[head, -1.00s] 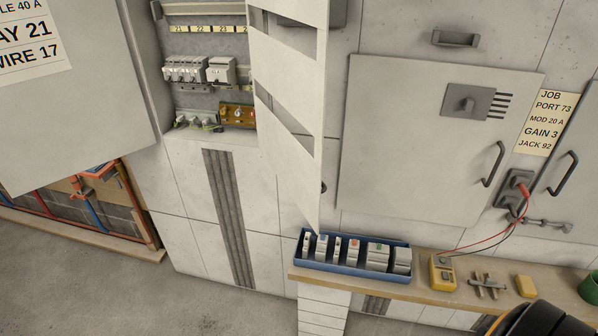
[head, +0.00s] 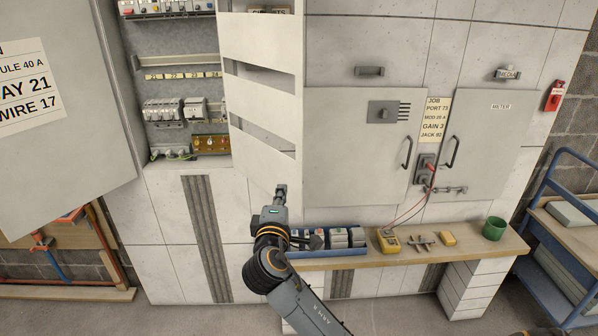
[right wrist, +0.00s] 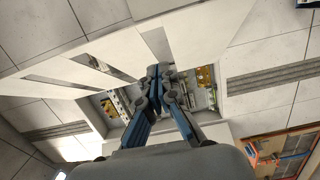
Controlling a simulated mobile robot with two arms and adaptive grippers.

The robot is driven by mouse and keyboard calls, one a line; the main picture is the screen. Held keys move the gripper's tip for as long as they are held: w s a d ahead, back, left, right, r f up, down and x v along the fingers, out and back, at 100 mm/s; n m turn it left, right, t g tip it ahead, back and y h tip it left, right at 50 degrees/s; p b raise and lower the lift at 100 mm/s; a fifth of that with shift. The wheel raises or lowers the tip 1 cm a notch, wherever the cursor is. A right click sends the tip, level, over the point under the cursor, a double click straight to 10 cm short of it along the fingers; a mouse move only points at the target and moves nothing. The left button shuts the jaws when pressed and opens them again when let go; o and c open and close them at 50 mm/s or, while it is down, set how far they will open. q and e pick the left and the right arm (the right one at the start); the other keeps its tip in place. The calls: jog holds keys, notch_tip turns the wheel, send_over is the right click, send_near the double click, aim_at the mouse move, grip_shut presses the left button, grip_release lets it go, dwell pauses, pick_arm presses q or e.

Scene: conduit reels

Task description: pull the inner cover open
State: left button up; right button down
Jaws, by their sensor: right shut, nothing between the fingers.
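The inner cover (head: 262,112) is a white panel with slanted slots. It stands swung out at an angle from the open cabinet (head: 150,105), whose terminal rows and breakers show to its left. My right gripper (head: 281,190) is shut and empty, just below the lower right corner of the cover. In the right wrist view its closed fingertips (right wrist: 160,72) point toward the cabinet, with the slotted cover (right wrist: 108,74) beside them on the left. Whether the fingers touch the cover I cannot tell. My left gripper is not in view.
A large outer door (head: 70,110) stands open at left. Below the cover a wooden shelf (head: 470,254) carries a blue tray of modules (head: 335,250), a yellow meter (head: 388,241) and a green cup (head: 494,228). A blue cart (head: 560,240) stands at right.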

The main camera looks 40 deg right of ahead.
jog(key=p+x, duration=0.1)
jog(key=x, duration=0.3)
jog(key=s+d+p+x, duration=0.1)
jog(key=p+x, duration=0.1)
jog(key=x, duration=0.2)
jog(key=d+p+x, duration=0.1)
jog(key=x, duration=0.3)
jog(key=shift+d+f+p, duration=0.15)
jog(key=shift+d+p, duration=0.05)
jog(key=shift+p, duration=0.1)
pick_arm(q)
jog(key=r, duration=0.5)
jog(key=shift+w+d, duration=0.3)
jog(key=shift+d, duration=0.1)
pick_arm(e)
jog(key=shift+d, duration=0.3)
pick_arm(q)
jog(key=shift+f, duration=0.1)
pick_arm(e)
jog(key=shift+f, duration=0.1)
pick_arm(q)
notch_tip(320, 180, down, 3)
jog(key=b, duration=0.3)
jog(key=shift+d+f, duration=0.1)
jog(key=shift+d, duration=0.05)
pick_arm(e)
jog(key=w+d+n+t+y, duration=0.1)
jog(key=w+d, duration=0.2)
jog(key=d, duration=1.5)
